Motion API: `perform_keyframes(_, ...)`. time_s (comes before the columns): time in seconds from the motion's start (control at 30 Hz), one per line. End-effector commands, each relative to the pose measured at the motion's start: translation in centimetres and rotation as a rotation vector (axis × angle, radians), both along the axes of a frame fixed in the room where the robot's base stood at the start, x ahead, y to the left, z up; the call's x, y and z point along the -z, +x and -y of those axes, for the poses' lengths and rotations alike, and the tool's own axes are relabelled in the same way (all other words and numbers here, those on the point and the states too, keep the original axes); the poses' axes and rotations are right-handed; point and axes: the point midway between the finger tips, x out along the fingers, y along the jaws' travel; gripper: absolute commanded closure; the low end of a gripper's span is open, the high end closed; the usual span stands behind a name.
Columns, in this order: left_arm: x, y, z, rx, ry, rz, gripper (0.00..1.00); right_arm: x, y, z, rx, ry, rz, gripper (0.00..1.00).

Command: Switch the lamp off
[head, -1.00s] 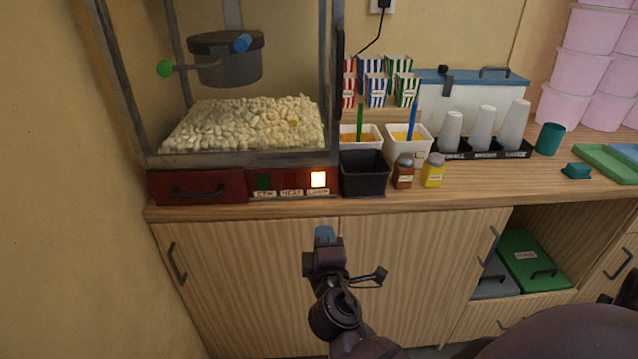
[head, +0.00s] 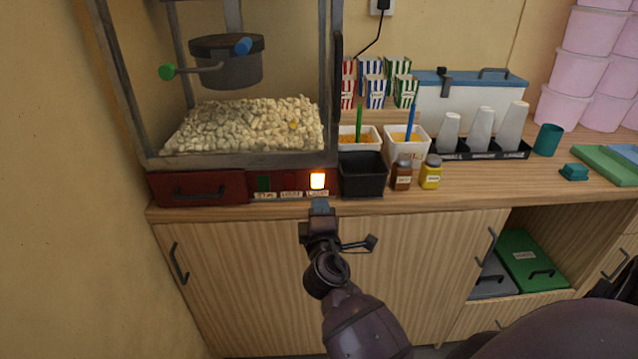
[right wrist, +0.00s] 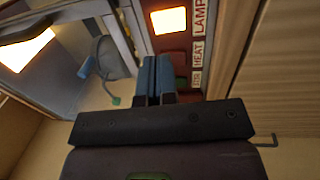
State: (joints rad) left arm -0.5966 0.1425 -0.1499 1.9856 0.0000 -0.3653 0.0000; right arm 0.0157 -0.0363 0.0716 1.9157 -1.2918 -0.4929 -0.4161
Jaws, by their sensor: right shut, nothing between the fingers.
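The lamp switch (head: 317,181) glows bright orange-white at the right end of the popcorn machine's red front panel. It also glows in the right wrist view (right wrist: 169,21), beside the label LAMP (right wrist: 200,16). A dark red switch (head: 291,183) and a green switch (head: 264,183) sit to its left. My right gripper (head: 320,204) is shut and empty, just below the lamp switch at the counter's front edge. In the right wrist view its blue fingertips (right wrist: 156,72) are together, and a gap shows between them and the lit switch. My left gripper is not in view.
The popcorn machine (head: 240,158) holds a heap of popcorn. A black bin (head: 363,176), a brown jar (head: 401,176) and a yellow jar (head: 431,174) stand right of the panel. The counter's front edge (head: 400,208) runs below.

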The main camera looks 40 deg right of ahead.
Motion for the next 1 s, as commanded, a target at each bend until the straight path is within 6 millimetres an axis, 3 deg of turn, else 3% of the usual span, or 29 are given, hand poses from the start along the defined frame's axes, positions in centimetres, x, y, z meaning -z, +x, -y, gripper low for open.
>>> perform_keyframes(0.4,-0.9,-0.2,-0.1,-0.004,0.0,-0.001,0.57,-0.8,5.4,3.3,0.0,-0.001,-0.001,1.0)
perform_keyframes(1.0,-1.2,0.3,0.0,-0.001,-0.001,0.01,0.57,-0.9,6.5,4.1,0.001,0.001,0.001,1.0)
